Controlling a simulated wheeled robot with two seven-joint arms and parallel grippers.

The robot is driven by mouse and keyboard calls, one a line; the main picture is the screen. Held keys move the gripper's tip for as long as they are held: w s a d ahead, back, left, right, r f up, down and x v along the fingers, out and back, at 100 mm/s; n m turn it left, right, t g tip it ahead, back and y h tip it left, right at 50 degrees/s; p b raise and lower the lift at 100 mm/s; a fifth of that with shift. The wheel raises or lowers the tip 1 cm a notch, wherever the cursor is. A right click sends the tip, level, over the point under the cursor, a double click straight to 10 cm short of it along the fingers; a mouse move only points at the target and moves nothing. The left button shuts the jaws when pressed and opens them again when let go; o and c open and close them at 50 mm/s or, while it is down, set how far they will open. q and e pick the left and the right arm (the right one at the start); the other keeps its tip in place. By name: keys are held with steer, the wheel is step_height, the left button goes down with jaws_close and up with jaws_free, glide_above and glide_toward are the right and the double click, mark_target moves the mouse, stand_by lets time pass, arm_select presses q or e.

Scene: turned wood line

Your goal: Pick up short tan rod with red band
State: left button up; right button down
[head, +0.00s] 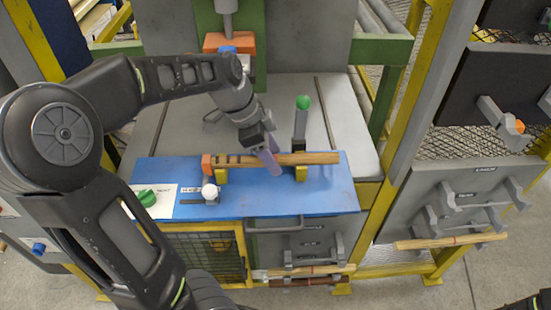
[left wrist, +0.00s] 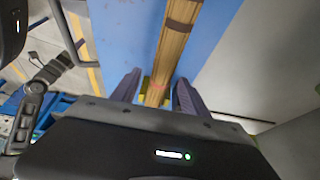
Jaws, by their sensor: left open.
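In the left wrist view the rod (left wrist: 174,45) runs between my fingers, with a dark band higher up and a faint red band close to the fingertips. My left gripper (head: 268,161) is open over the middle of the rod, its fingers (left wrist: 157,88) on either side of it. Contact cannot be told.
Another tan rod with a reddish mark (head: 450,242) rests on the right rack. A tan rod (head: 305,270) and a dark brown rod (head: 303,282) sit below the bench front.

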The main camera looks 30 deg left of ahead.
arm_select(q)
steer(key=shift+c, duration=0.3)
jaws_close()
stand_by(0.5)
